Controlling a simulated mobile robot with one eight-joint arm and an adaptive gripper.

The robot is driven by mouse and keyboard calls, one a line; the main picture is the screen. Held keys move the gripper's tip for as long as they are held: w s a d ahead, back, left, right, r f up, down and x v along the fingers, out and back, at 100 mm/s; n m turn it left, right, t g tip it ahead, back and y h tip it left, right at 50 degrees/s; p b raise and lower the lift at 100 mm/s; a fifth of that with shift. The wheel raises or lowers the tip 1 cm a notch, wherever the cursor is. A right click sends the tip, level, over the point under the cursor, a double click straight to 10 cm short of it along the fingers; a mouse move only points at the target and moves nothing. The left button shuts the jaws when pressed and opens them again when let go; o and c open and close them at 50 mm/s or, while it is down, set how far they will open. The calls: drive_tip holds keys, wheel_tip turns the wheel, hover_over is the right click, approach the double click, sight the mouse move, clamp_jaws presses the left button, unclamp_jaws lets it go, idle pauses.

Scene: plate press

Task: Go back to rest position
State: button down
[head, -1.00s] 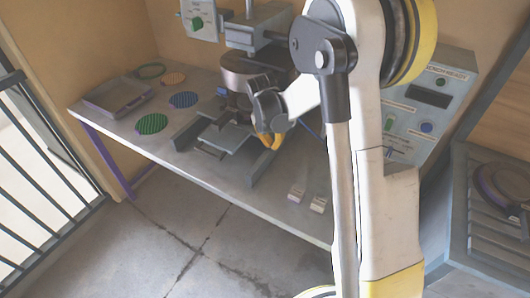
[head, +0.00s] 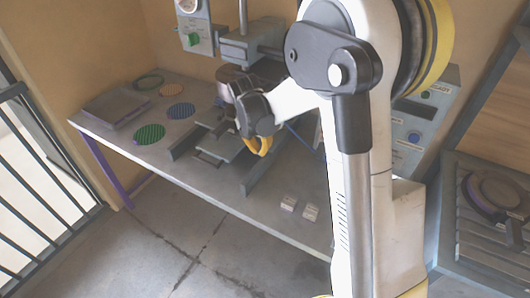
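My gripper (head: 258,146) hangs over the table (head: 225,200), in front of the press (head: 255,37). Its yellow fingers point down and are small and partly turned away, so I cannot tell whether they are open or shut. No held object shows. My white arm reaches in from the right and hides part of the press. A grey sliding carriage (head: 214,147) lies between rails below and to the left of the gripper.
Round discs, green (head: 148,134), blue (head: 181,110) and orange (head: 171,90), and a green ring (head: 148,81) lie near a tray (head: 115,109). Two small blocks (head: 288,203) sit at the front. A control panel (head: 414,130) and slatted stand (head: 480,240) are right. Barred railing (head: 40,130) is left.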

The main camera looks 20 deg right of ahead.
drive_tip(key=p+v, duration=0.1)
drive_tip(key=v, duration=0.3)
drive_tip(key=shift+r, duration=0.2)
drive_tip(key=s+a+r+m+t+y, duration=0.15)
drive_tip(key=s+a+r+m, duration=0.25)
drive_tip(key=s+r+m, duration=0.65)
drive_tip(key=s+a+m+t, duration=0.2)
drive_tip(key=s+m+t, duration=0.2)
drive_tip(key=s+m, duration=0.8)
drive_tip(key=m, duration=0.2)
drive_tip(key=shift+a+r+m+y, duration=0.2)
drive_tip(key=shift+a+m+y, duration=0.15)
drive_tip(key=shift+a, duration=0.05)
